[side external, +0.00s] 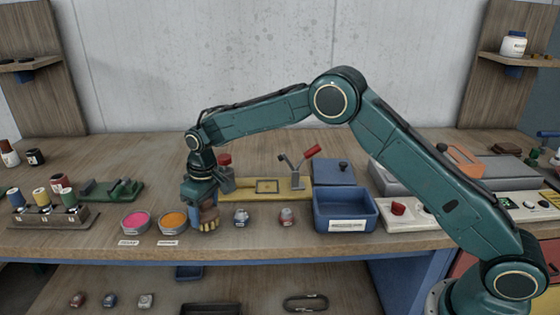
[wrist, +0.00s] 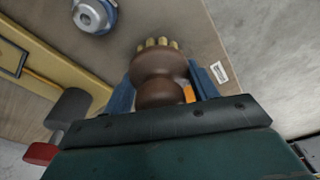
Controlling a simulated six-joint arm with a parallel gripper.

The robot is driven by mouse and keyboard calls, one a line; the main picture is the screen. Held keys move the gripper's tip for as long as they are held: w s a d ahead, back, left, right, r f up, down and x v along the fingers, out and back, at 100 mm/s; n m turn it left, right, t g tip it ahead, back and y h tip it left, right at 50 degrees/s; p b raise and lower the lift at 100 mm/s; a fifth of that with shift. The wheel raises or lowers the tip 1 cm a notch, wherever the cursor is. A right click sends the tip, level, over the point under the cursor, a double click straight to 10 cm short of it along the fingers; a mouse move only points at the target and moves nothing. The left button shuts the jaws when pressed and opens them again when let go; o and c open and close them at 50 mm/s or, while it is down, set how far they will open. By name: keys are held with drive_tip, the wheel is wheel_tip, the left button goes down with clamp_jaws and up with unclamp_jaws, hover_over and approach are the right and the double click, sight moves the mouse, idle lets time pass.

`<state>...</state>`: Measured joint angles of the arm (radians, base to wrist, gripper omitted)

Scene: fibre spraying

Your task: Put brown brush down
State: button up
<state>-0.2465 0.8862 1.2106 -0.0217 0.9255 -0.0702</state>
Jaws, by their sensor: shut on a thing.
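The brown brush (side external: 209,214) has a rounded brown handle and pale yellow bristle tufts. It is in my gripper (side external: 203,194), low over the front of the wooden bench, just right of the orange dish (side external: 173,222). Its bristles point down. I cannot tell whether they touch the bench. In the wrist view the brush (wrist: 158,68) sits between the two blue fingers of my gripper (wrist: 163,88), which are shut on its handle. The fingers hide part of the handle's sides.
A pink dish (side external: 135,222) is farther left. Two small metal-and-colour pieces (side external: 241,217) (side external: 287,217) stand to the right, before a yellow fixture (side external: 266,187). A blue bin (side external: 345,207) is beyond them. The bench's front edge is close to the brush.

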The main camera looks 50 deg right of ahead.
drive_tip(key=shift+f, duration=0.5)
drive_tip(key=shift+f, duration=0.15)
drive_tip(key=o, duration=0.9)
drive_tip(key=r, duration=0.7)
drive_tip(key=s+r, duration=0.1)
drive_tip(key=r, duration=0.3)
drive_tip(key=shift+s+d+r, duration=0.1)
drive_tip(key=shift+d+r, duration=0.1)
drive_tip(key=shift+r, duration=0.4)
